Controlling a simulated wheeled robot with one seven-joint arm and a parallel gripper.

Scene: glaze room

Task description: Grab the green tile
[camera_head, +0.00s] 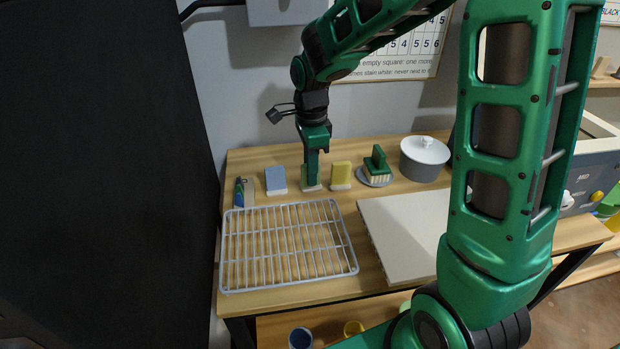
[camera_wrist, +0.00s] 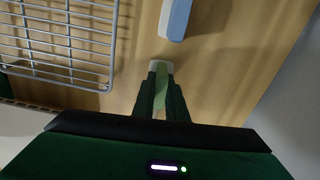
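The green tile (camera_head: 305,179) stands upright in a pale base (camera_head: 312,188) near the back of the wooden table, between a blue tile and a yellow tile. My gripper (camera_head: 312,165) points down onto it and hides much of it in the head view. In the wrist view, the green tile (camera_wrist: 161,82) lies between my two fingers (camera_wrist: 162,95), which appear closed against its sides with no clear gap. The pale base shows just beyond the fingertips. The tile looks seated in its base, not visibly raised.
The blue tile (camera_head: 275,178) stands close on the left, also in the wrist view (camera_wrist: 177,18). The yellow tile (camera_head: 340,173) stands close on the right, then a green brush (camera_head: 377,160) and a lidded pot (camera_head: 424,157). A wire rack (camera_head: 289,246) lies in front, beside a white slab (camera_head: 400,230).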

